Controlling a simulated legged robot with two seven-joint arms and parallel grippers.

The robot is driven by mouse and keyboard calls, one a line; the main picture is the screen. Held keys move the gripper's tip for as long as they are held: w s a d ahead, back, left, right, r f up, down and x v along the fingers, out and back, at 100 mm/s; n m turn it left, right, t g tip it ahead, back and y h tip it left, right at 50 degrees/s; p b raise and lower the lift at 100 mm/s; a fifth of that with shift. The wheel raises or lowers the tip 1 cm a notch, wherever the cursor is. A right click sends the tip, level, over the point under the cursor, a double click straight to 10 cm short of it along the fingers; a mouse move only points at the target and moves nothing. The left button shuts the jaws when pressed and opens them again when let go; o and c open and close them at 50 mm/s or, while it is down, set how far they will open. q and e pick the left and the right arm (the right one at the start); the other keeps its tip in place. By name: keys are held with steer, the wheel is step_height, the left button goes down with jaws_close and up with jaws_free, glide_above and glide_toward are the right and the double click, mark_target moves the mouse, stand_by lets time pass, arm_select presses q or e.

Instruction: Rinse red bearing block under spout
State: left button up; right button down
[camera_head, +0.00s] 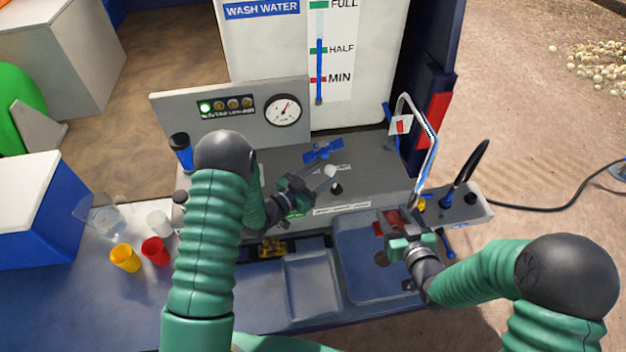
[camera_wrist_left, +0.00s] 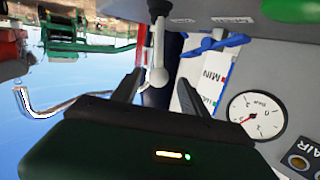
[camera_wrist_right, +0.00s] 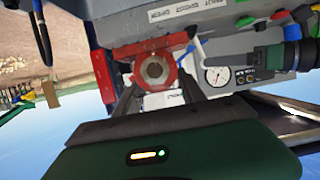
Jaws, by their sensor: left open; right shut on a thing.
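The red bearing block (camera_head: 384,224) is in my right gripper (camera_head: 392,229), held over the sink basin (camera_head: 350,275). The right wrist view shows the block's round bore (camera_wrist_right: 153,70) facing the camera, between the fingertips. The metal spout (camera_head: 433,150) arches down, its lower end close to the block in the head view; I cannot tell whether it is directly above it. My left gripper (camera_head: 318,183) is open at a lever with a white ball knob (camera_head: 330,171). In the left wrist view the knob (camera_wrist_left: 158,77) shows between the open fingers; contact cannot be told.
A blue valve handle (camera_head: 322,151) lies behind my left gripper. Yellow (camera_head: 125,258) and red (camera_head: 155,251) cups and a clear jug (camera_head: 100,215) stand on the left counter. The gauge panel (camera_head: 235,115) stands behind.

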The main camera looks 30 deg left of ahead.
arm_select(q)
steer(key=v, duration=0.5)
steer(key=shift+s+a, duration=0.1)
steer(key=shift+a, duration=0.05)
stand_by(0.5)
steer(key=shift+c, duration=1.2)
steer(key=w+d+r+m+g+h, duration=0.1)
steer(key=r+g, duration=0.1)
steer(key=w+d+r+m+g+h, duration=0.1)
steer(key=w+d+g+h, duration=0.1)
steer(key=w+d+r+m+g+h, duration=0.1)
steer(key=d+r+h, duration=0.1)
steer(key=shift+w+r+m+g, duration=0.25)
steer(key=shift+r+m+g, duration=0.1)
steer(key=shift+m+g, duration=0.05)
jaws_close()
steer(key=w+a+r+g+y, duration=0.3)
steer(key=r+g, duration=0.1)
steer(key=r, duration=0.1)
steer(key=shift+y, duration=0.3)
steer(key=shift+w+d+f, duration=0.25)
steer(key=shift+w+f, duration=0.05)
steer(key=shift+f, duration=1.1)
steer(key=shift+w+d+f, duration=0.25)
steer(key=shift+f, duration=1.2)
steer(key=shift+w+d+f, duration=0.25)
steer(key=shift+w+f, duration=0.05)
steer(key=shift+f, duration=1.1)
